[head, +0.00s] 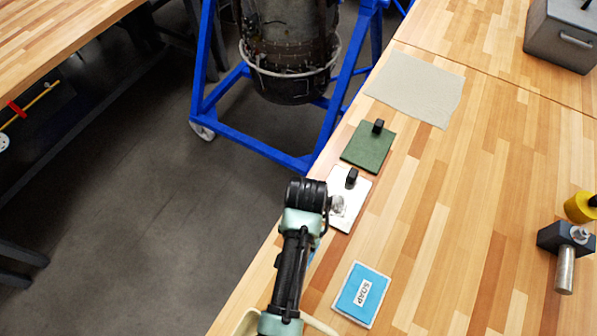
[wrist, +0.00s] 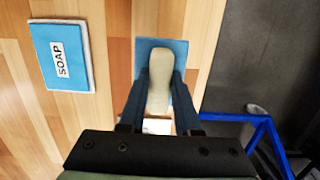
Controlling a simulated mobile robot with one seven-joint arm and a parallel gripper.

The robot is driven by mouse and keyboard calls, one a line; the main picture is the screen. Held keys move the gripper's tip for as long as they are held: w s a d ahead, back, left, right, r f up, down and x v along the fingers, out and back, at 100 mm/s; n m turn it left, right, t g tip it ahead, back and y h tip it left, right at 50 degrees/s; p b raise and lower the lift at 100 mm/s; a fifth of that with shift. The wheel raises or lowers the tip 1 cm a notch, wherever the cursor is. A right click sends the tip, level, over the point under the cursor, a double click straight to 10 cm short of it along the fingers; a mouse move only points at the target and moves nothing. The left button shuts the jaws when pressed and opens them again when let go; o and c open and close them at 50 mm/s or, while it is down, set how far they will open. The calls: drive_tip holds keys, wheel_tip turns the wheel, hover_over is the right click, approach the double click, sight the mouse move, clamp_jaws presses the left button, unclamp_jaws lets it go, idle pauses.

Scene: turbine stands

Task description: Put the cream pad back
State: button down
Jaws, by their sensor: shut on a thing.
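My gripper (wrist: 159,88) is shut on the cream pad (wrist: 160,72), a long rounded cream piece held between the two dark fingers in the wrist view. The pad is over a blue mat (wrist: 143,48) on the wooden bench. I cannot tell whether the pad touches the mat or hangs just above it. In the head view my arm hides the gripper's fingers, the pad and most of the mat; only a sliver of blue shows beside the arm.
A blue SOAP pad (head: 362,292) lies right of my arm. A white plate (head: 352,207) and a green plate (head: 368,147), each with a black block, lie farther along the bench edge. A grey cloth (head: 416,88) lies beyond. A blue turbine stand (head: 268,152) is off the edge.

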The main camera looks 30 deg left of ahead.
drive_tip(key=shift+f, duration=2.4)
drive_tip(key=shift+f, duration=0.2)
drive_tip(key=c, duration=0.6)
unclamp_jaws()
drive_tip(key=shift+r, duration=0.1)
drive_tip(key=r, duration=0.4)
drive_tip(key=w+r, duration=0.1)
drive_tip(key=r, duration=0.7)
drive_tip(key=shift+w+d+r, duration=0.1)
drive_tip(key=shift+w+r, duration=0.05)
drive_tip(key=shift+w, duration=0.05)
